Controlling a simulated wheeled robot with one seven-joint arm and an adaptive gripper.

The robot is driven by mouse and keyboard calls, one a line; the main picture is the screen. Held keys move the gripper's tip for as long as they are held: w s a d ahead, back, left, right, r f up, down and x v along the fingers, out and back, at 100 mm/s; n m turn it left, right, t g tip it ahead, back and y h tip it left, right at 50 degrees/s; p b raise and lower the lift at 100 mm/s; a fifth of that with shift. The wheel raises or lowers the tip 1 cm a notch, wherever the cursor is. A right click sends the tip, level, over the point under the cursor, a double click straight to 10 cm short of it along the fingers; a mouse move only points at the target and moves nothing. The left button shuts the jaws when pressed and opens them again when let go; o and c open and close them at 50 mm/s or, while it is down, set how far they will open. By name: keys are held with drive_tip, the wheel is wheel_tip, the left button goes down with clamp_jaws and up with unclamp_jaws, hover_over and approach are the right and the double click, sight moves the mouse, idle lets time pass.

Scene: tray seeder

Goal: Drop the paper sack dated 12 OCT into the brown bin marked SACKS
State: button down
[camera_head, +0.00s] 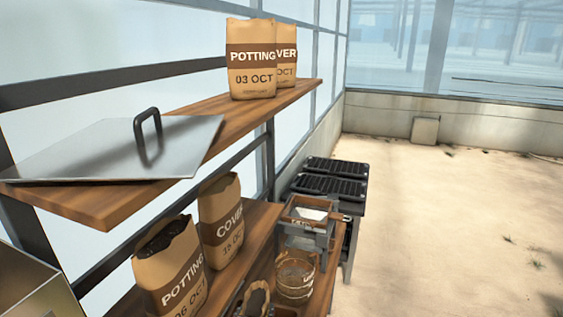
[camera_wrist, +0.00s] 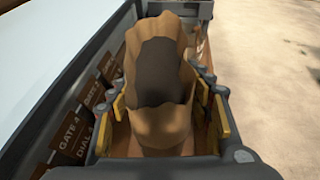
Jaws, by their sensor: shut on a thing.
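In the wrist view my gripper (camera_wrist: 168,108) is shut around an open-topped brown paper sack (camera_wrist: 160,125). Dark contents show in its mouth, and its printed date is hidden. In the head view a sack marked POTTING 03 OCT (camera_head: 252,62) stands on the upper shelf, partly covering another sack (camera_head: 287,55) whose day is hidden. An open POTTING sack (camera_head: 170,270), apparently 06 OCT, and a COVER sack (camera_head: 221,225), apparently 15 OCT, stand on the lower shelf. I cannot make out a brown bin marked SACKS, nor any sack clearly dated 12 OCT.
A metal lid with a black handle (camera_head: 125,150) lies on the upper wooden shelf (camera_head: 110,203). A wooden bucket (camera_head: 296,278), a framed box (camera_head: 307,222) and black trays (camera_head: 328,187) stand beyond. Signs (camera_wrist: 72,130) line the wrist view's left.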

drive_tip(key=shift+f+b, duration=1.15)
drive_tip(key=shift+f, duration=0.9)
drive_tip(key=c, duration=0.7)
unclamp_jaws()
drive_tip(key=shift+c, duration=0.2)
drive_tip(key=v, duration=1.2)
